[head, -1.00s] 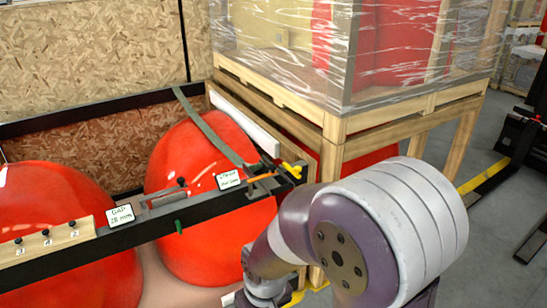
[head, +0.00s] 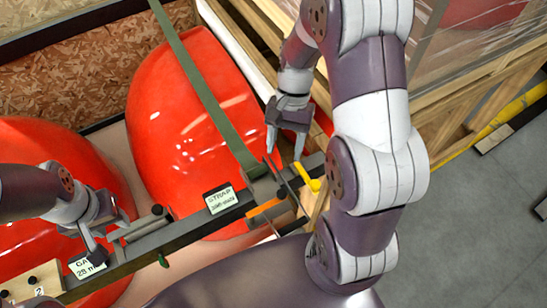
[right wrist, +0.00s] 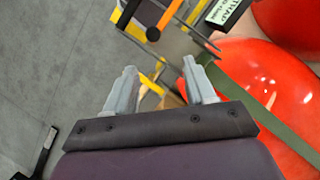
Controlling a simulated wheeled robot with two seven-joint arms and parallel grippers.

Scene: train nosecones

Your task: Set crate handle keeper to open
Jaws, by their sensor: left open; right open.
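I cannot tell for certain which part is the crate handle keeper. A yellow handle (head: 307,178) sits at the right end of the black rail (head: 180,236) in the head view, beside thin grey metal plates. An orange lever (head: 265,207) lies just left of it. The orange lever also shows in the right wrist view (right wrist: 166,17). My right gripper (head: 284,154) is open and empty, pointing down just above and left of the yellow handle. It also shows in the right wrist view (right wrist: 158,68), with yellow between its fingers farther off. My left gripper (head: 107,238) is open over the rail near the gap label.
A green strap (head: 195,75) runs over a red nosecone (head: 185,130) to the rail, near the strap label (head: 220,199). The wooden crate frame (head: 465,95) stands close to my right arm. Grey floor (head: 490,210) is clear at the right.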

